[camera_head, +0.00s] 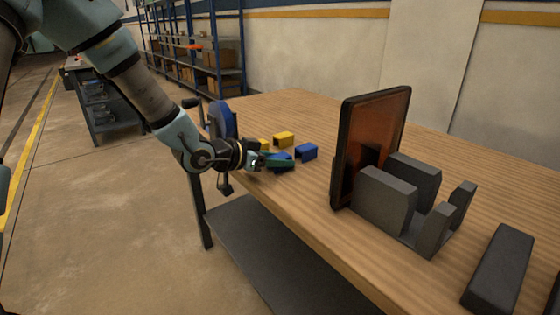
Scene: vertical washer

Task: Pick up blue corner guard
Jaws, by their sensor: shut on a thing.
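Small blue and yellow blocks, the corner guards, are on the wooden table in the head view. My gripper (283,161) reaches in from the left, low over the table's near left edge, and is shut on a blue corner guard (284,155). The fingers hide part of that guard, and I cannot tell whether it is lifted or touching the table. A second blue corner guard (306,152) lies just to the right, apart from the fingers. Two yellow corner guards (284,138) lie just behind, one partly hidden.
The wooden table (300,105) is clear at the back. A framed panel (372,140) stands upright on the right, with grey blocks (386,200) beside it. A dark bar (500,265) lies at the near right. A blue vise-like device (222,120) is at the left edge.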

